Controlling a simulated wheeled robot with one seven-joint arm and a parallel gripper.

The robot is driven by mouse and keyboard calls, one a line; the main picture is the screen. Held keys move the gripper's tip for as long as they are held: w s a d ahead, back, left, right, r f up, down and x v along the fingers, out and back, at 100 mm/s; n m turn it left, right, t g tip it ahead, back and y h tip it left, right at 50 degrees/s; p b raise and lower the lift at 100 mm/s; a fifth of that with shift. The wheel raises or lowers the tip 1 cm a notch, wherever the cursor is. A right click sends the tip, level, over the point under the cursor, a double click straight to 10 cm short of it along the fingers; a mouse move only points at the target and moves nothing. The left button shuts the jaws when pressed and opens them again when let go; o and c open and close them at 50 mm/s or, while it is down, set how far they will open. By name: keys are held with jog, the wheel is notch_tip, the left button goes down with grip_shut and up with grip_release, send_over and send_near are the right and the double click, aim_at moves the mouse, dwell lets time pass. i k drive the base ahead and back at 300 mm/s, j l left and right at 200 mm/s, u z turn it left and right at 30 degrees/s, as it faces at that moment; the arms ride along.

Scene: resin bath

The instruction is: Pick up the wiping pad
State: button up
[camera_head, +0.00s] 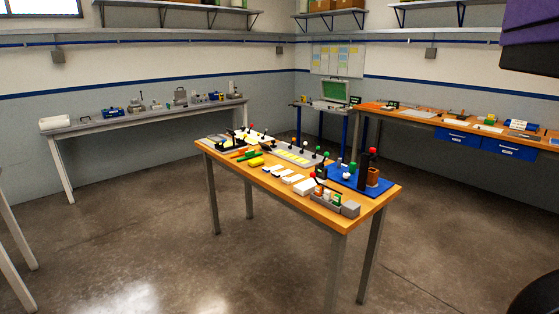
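I cannot tell for sure which small item is the wiping pad. A yellow block (256,162) lies on the left part of the wooden table (340,217), near its front edge. White flat pieces (304,186) lie to its right along the same edge. Either could be the pad, but they are too small to tell. My gripper is not in view. Dark and purple shapes at the upper right edge may be part of my own arm.
The table also holds a blue mat (350,180) with a dark upright post (364,170), a grey tray (325,197) and several small knobbed items. A white bench (150,120) stands at the back left, a wooden bench (440,124) at the right. The concrete floor (130,240) is clear.

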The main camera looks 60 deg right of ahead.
aim_at(257, 162)
jog(key=i+l+z, duration=0.45)
jog(key=i+z, duration=0.15)
jog(key=i, duration=0.15)
jog(key=i+l+z, duration=0.15)
jog(key=i, duration=0.75)
jog(key=i+l+z, duration=0.15)
jog(key=i, duration=0.8)
jog(key=l, duration=0.1)
